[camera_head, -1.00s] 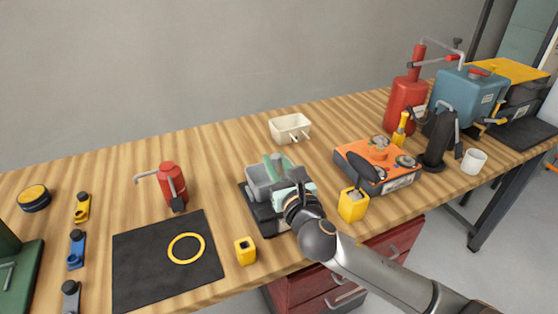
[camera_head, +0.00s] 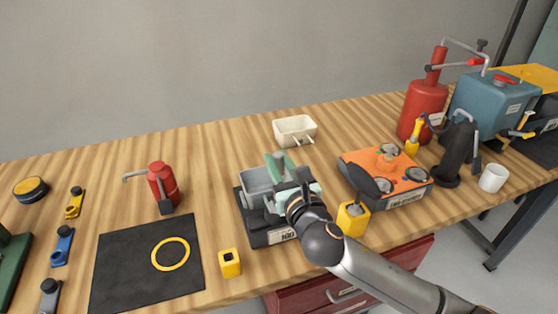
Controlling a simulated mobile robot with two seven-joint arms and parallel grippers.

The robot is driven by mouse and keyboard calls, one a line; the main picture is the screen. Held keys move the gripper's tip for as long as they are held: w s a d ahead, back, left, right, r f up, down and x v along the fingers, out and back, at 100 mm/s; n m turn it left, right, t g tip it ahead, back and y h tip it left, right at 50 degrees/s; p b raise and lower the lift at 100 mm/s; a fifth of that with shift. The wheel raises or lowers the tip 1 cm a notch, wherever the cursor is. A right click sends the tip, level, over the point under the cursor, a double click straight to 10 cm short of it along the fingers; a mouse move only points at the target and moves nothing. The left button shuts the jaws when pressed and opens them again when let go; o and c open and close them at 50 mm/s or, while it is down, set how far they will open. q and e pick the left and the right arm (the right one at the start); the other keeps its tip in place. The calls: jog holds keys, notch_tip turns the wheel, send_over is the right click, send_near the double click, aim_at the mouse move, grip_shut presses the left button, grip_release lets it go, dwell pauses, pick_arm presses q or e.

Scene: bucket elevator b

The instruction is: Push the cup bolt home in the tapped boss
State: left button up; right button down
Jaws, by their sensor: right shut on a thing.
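My right gripper (camera_head: 287,179) reaches in from the lower right over a grey open bucket-like cup (camera_head: 256,182) on a dark base (camera_head: 262,237). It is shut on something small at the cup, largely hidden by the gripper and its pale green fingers. I cannot make out the cup bolt or the tapped boss clearly, nor how far the bolt sits in. My left gripper is not in view.
A white bucket (camera_head: 294,130) with two prongs stands behind. An orange-topped box (camera_head: 394,172) and a yellow holder (camera_head: 353,217) are close on the right. A yellow block (camera_head: 230,263), black mat (camera_head: 120,258) and red oil can (camera_head: 163,186) are on the left.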

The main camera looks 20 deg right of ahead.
jog(key=shift+r+p, duration=0.15)
jog(key=shift+p, duration=0.3)
jog(key=shift+f+b, duration=1.85)
jog(key=shift+f, duration=1.15)
jog(key=shift+p, duration=1)
jog(key=shift+f+b, duration=1.2)
jog(key=shift+f, duration=0.8)
jog(key=c, duration=0.6)
grip_release()
